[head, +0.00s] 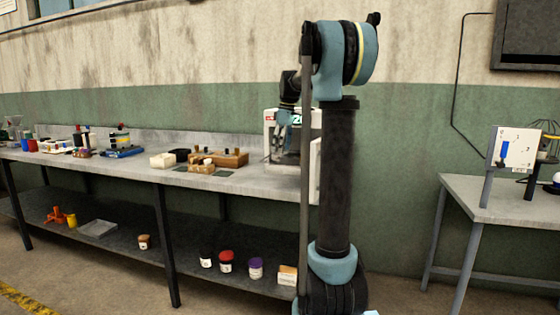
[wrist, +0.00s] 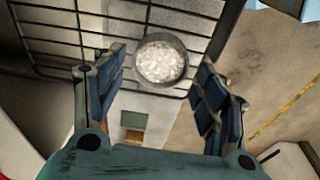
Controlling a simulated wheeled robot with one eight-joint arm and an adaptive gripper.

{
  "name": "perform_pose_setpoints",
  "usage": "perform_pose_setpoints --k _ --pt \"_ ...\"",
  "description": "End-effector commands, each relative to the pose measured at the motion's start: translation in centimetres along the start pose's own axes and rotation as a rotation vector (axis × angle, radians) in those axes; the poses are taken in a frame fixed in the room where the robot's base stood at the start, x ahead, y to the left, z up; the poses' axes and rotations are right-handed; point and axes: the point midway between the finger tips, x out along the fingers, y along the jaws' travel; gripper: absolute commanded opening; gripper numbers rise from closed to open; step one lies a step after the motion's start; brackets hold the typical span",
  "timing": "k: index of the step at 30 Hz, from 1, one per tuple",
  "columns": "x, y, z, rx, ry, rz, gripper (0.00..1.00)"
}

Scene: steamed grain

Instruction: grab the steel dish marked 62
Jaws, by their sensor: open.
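A round metal dish (wrist: 185,62) filled with pale grain shows in the wrist view, at the edge of a dark wire rack (wrist: 60,28). No number can be read on it. My gripper (wrist: 160,70) is open, with one blue-padded finger to the left of the dish and one to the right. I cannot tell how far the fingertips are from it in depth. In the head view my arm's end is at the white machine on the bench, and the dish is hidden or out of sight.
The white machine (head: 270,128) stands at the right end of a long grey bench (head: 130,168). Wooden blocks (head: 232,158) and other small items lie to its left. Jars, including a red-lidded one (head: 226,262), stand on the lower shelf. Another table (head: 455,188) is at the right.

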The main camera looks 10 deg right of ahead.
Motion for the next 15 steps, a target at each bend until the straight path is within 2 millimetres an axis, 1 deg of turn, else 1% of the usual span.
perform_pose_setpoints --k 1,3,6,9,15 --pt "0.8 0.1 0.0 0.000 0.000 0.000 0.66" --pt "1.6 0.1 0.0 0.000 0.000 0.000 0.66" --pt "2.5 0.1 0.0 0.000 0.000 0.000 0.66" --pt "2.8 0.0 0.0 0.000 0.000 0.000 0.66" --pt "2.9 0.1 0.0 0.000 0.000 0.000 0.66"
